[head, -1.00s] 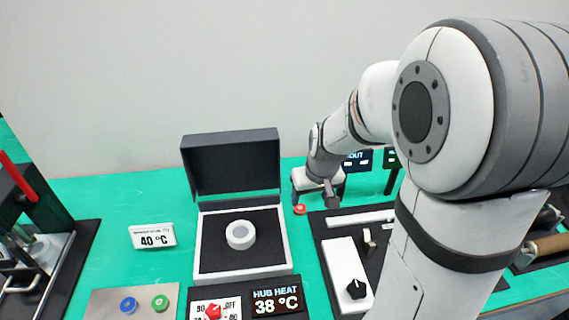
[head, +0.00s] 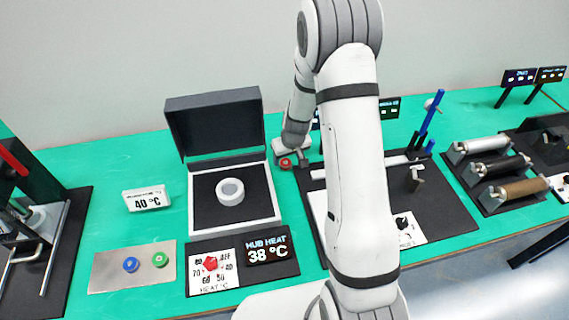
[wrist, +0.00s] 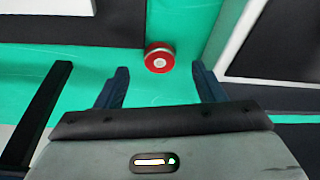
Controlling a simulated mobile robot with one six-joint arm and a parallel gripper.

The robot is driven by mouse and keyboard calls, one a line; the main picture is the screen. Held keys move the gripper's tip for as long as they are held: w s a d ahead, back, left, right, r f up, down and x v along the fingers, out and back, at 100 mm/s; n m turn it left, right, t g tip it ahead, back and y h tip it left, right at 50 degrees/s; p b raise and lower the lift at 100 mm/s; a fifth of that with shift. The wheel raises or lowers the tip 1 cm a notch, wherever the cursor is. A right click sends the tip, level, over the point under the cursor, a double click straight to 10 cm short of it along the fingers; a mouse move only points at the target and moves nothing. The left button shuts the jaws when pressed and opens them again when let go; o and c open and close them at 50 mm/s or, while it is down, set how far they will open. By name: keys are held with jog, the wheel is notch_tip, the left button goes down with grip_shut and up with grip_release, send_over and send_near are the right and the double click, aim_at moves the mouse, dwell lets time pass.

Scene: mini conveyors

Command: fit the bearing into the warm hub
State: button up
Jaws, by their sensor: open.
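A pale ring-shaped hub (head: 230,191) sits in the open dark-lidded heater box (head: 275,208). The display (head: 267,250) reads HUB HEAT 38 °C, and a small sign (head: 147,199) reads 40 °C. A small red round piece with a pale centre (head: 286,163) lies on the green top, just right of the box; it may be the bearing, but I cannot tell for sure. In the wrist view this red piece (wrist: 159,57) lies just beyond and between the fingertips. My gripper (wrist: 159,76) is open and empty; it also shows close by the red piece in the head view (head: 288,154).
A press (head: 30,225) is at the left. A dark mat (head: 440,200) with a blue lever (head: 428,125) and several rollers (head: 503,167) are at the right.

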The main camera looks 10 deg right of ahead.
aim_at(286, 163)
jog(key=x, duration=0.4)
jog(key=shift+w+f, duration=0.1)
jog(key=shift+w, duration=0.05)
jog(key=c, duration=1.2)
jog(key=shift+r, duration=0.2)
